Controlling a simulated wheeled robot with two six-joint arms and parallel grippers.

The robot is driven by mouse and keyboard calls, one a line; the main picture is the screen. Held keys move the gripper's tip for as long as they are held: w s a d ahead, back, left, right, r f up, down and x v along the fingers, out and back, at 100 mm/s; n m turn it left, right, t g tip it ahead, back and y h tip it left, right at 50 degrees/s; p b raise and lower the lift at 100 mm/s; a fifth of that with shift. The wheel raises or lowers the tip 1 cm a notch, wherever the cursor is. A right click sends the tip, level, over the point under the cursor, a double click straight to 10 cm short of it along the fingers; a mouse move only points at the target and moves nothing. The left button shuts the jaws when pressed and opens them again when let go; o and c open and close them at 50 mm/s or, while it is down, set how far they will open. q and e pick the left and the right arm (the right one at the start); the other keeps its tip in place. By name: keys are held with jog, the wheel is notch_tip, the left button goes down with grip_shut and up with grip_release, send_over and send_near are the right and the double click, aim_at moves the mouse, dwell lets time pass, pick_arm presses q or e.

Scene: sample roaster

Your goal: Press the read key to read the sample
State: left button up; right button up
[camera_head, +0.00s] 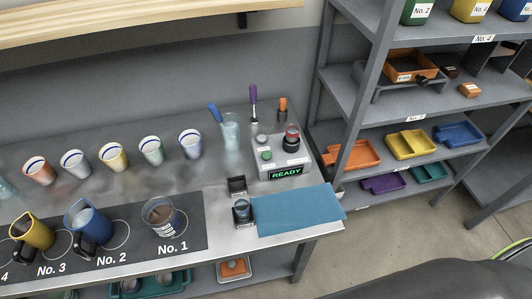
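A light grey reader (281,157) stands at the back right of the bench, with a lit green display (286,172) that says READY. A dark cylinder with a red top (291,137) stands on the reader's right part. The small labels on the reader are too small to read, so I cannot confirm which key is the read key. Neither of my grippers is in view, and nothing touches the reader.
A blue mat (298,210) lies in front of the reader, with two small black holders (237,186) to its left. A glass with a blue tool (230,130) stands behind. Cups and jugs (88,222) fill the left; shelves (400,117) with trays stand right.

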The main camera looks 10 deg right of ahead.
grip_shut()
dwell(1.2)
